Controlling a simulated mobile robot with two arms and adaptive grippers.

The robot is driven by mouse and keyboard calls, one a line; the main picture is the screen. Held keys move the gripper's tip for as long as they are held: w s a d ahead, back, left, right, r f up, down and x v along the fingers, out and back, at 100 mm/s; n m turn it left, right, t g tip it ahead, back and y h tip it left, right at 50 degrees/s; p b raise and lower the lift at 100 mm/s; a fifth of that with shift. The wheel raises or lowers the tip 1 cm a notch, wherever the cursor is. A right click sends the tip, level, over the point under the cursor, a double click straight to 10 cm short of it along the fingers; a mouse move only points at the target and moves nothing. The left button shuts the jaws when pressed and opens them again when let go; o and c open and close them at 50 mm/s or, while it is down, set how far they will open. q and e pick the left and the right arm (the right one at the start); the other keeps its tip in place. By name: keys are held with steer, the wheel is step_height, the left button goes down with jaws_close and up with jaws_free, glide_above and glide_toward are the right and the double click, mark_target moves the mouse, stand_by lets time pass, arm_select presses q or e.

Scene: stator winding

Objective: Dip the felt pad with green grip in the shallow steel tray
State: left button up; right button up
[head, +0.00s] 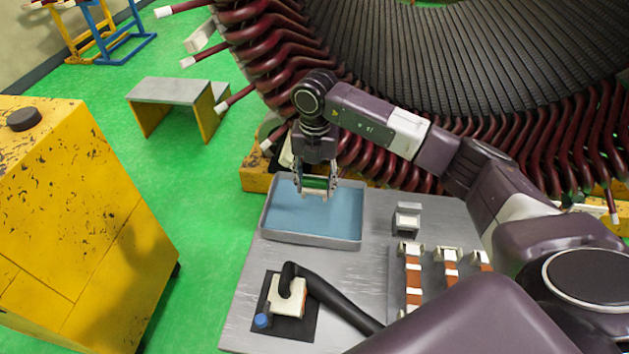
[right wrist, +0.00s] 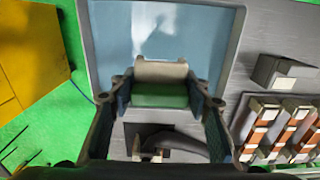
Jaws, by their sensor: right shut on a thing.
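The tray holds blue liquid. In the right wrist view, the pale felt pad (right wrist: 161,70) points away from me and its green grip (right wrist: 160,95) sits between the two fingers. The pad appears just above the liquid; I cannot tell whether it touches. The steel tray (right wrist: 101,50) surrounds the pad in that view. My left gripper is not in view.
A black mat (head: 298,327) with a pale block, blue cap and black hose lies in front of the tray. A small grey block (head: 407,218) and several copper-and-white pieces (head: 413,280) are to the right. The large stator (head: 400,60) rises behind. A yellow cabinet (head: 75,220) stands left.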

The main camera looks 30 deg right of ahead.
step_height(320, 180, down, 7)
steer(key=b, duration=0.4)
steer(key=shift+r, duration=0.15)
steer(key=shift+w+f+b, duration=0.1)
steer(key=shift+f+b, duration=0.35)
steer(key=shift+f, duration=0.35)
steer(key=shift+r, duration=0.15)
stand_by(0.9)
step_height(320, 180, up, 11)
steer(key=p, duration=0.7)
steer(key=shift+d, duration=0.1)
stand_by(0.5)
